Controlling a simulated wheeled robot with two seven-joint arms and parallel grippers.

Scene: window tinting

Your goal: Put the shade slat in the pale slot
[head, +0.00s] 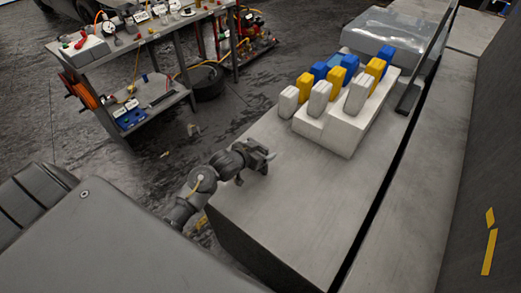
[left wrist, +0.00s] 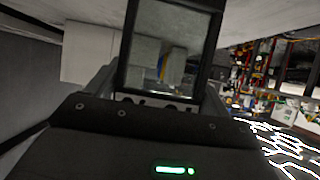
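Pale (head: 320,98), yellow (head: 305,85) and blue (head: 387,55) upright blocks stand in rows on the rack. I cannot tell which gap is the pale slot. My right gripper is out of view.
A clear film-like sheet (head: 375,30) lies behind the rack, beside a long dark upright panel (head: 424,68). A dark gap runs along the bench's right side. A tool cart (head: 150,95) stands at the back left. The bench front is clear.

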